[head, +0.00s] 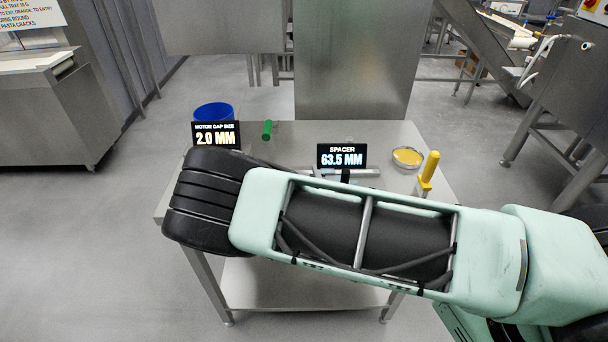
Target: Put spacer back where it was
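A black sign (342,156) reading "SPACER 63.5 MM" stands on the metal table (385,133). A thin silver metal piece (364,172) lies at its foot, with a small dark upright part (345,175) in front of it. I cannot tell whether either is the spacer. A second sign (215,134) reads "MOTOR GAP SIZE 2.0 MM" at the table's left. My mint-green and black arm crosses in front of the table and covers much of its top. My gripper does not show, so what it holds is hidden.
A blue container (213,112) stands behind the left sign. A green object (267,130) lies near the back edge. A round dish with yellow contents (407,156) and a yellow-handled tool (428,168) are at the right. A tall metal panel (350,60) stands behind.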

